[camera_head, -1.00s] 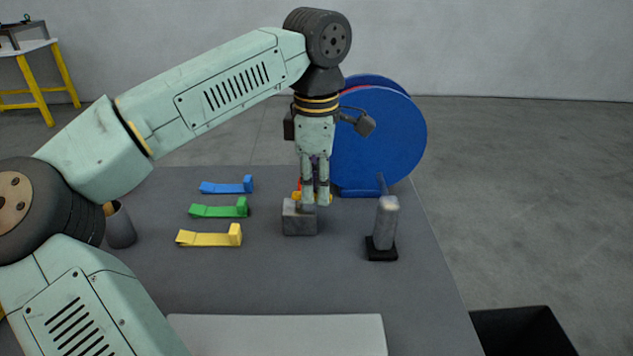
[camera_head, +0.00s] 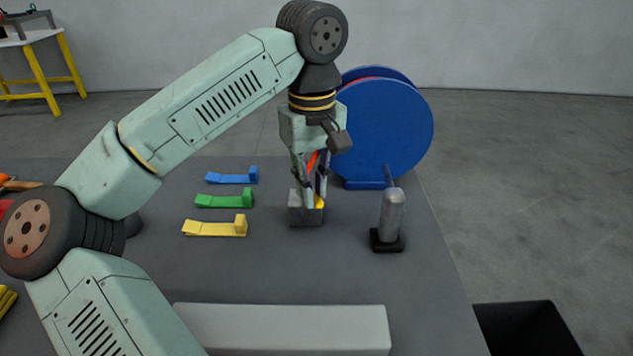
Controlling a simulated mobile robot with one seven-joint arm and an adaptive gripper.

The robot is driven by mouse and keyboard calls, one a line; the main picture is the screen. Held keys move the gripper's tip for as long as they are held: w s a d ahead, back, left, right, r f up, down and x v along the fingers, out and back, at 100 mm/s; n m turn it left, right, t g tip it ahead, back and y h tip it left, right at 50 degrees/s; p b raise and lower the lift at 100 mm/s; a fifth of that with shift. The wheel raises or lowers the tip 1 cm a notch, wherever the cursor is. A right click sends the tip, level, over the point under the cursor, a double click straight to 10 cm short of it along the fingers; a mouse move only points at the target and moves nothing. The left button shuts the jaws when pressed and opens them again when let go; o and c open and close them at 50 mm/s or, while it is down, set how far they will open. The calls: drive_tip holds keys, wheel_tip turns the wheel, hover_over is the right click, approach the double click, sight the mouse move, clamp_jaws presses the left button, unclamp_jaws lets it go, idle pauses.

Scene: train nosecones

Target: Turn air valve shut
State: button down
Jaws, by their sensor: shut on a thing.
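The air valve appears to be the small grey block (camera_head: 296,216) on the dark table, with a yellow part (camera_head: 319,203) showing at its upper right edge. My gripper (camera_head: 312,194) points straight down over the block, its fingertips at the block's top. It is shut on the yellow part, which the fingers mostly hide. A bit of orange-red (camera_head: 312,161) shows between the fingers. How the handle lies under the fingers cannot be seen.
A blue reel (camera_head: 385,128) stands close behind on the right. A grey cylinder on a black base (camera_head: 391,217) stands right of the block. Blue (camera_head: 233,177), green (camera_head: 226,199) and yellow (camera_head: 216,228) clips lie left. A pale box (camera_head: 282,326) is in front.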

drive_tip(key=m, duration=0.2)
drive_tip(key=a+m, duration=0.1)
drive_tip(key=m, duration=0.2)
drive_tip(key=shift+s+a+m, duration=0.15)
drive_tip(key=shift+a+m, duration=0.05)
drive_tip(key=shift+m, duration=0.1)
idle(0.4)
drive_tip(key=c, duration=1.6)
unclamp_jaws()
wheel_tip(320, 180, up, 12)
